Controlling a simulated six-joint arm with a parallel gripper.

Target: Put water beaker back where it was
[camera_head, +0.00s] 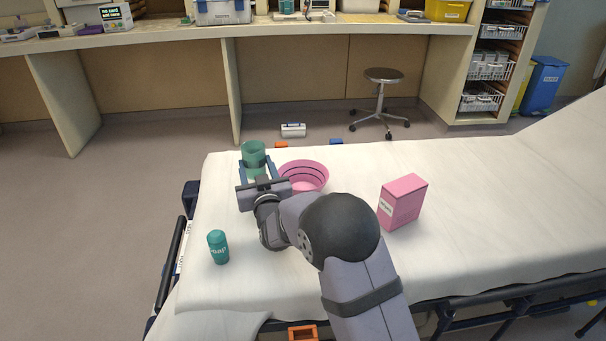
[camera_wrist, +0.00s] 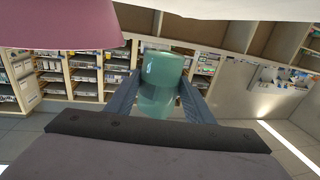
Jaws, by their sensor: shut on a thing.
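The water beaker (camera_head: 253,153) is a teal green cup at the far left part of the stretcher. My gripper (camera_head: 257,172) is shut on it, with one blue-grey finger on each side. In the wrist view the beaker (camera_wrist: 162,78) stands between the two fingers (camera_wrist: 160,98) and shows a small white drop mark. Its lower part is partly hidden by my gripper in the head view, so I cannot tell whether it touches the sheet.
A pink bowl (camera_head: 305,174) is close to the right of my gripper. A teal labelled container (camera_head: 218,247) stands at the front left, and a pink box (camera_head: 402,201) stands to the right. The white sheet (camera_head: 480,210) right of the box is clear.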

